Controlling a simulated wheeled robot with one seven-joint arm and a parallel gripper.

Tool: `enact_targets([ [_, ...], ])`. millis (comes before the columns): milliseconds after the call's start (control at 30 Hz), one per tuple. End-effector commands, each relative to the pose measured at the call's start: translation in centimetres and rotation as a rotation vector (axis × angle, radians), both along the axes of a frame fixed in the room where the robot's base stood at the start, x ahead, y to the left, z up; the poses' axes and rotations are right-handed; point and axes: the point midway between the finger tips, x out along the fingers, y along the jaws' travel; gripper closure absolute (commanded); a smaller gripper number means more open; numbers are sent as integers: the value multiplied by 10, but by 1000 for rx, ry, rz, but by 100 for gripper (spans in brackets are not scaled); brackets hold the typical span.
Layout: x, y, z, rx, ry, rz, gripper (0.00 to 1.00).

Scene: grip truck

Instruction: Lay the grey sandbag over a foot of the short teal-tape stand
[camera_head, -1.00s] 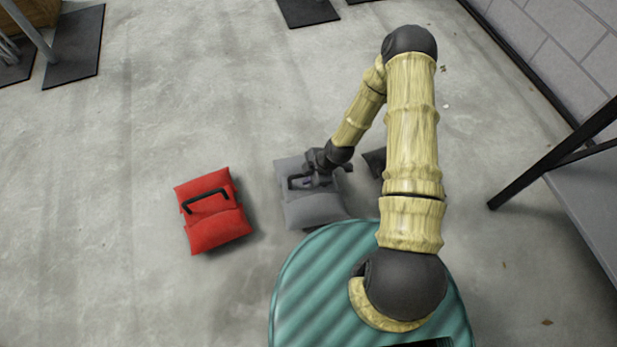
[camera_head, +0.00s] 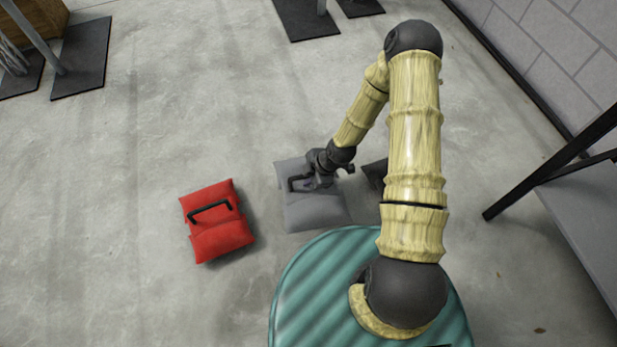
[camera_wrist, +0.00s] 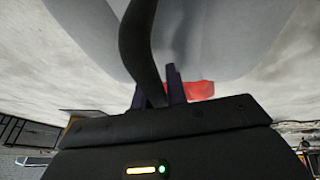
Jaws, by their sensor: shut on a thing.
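The grey sandbag (camera_head: 316,213) is right of the red sandbag in the head view, with a black handle on top. My gripper (camera_head: 308,184) is shut on that handle. In the wrist view the dark handle (camera_wrist: 140,45) runs between my fingers (camera_wrist: 172,88), and the grey bag (camera_wrist: 215,35) fills the top. The gap between bag and floor is hard to judge. Stand feet show as dark plates at the upper left (camera_head: 82,55) and top middle (camera_head: 307,18). No teal tape is visible, so I cannot tell which stand is the short one.
A red sandbag (camera_head: 222,240) lies on the floor close left of the grey one. A dark object (camera_head: 375,172) is partly hidden behind my arm. A black-framed grey table or shelf (camera_head: 590,215) stands at the right by the wall. The floor ahead and left is open.

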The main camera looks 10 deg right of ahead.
Motion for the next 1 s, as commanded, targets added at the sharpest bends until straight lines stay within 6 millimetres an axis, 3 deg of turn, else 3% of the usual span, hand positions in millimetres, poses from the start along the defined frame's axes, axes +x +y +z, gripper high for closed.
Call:
enact_targets([
  [633, 4, 0, 6, 2, -6, -19, 100],
  [1000, 37, -17, 40, 3, -9, -305, 100],
])
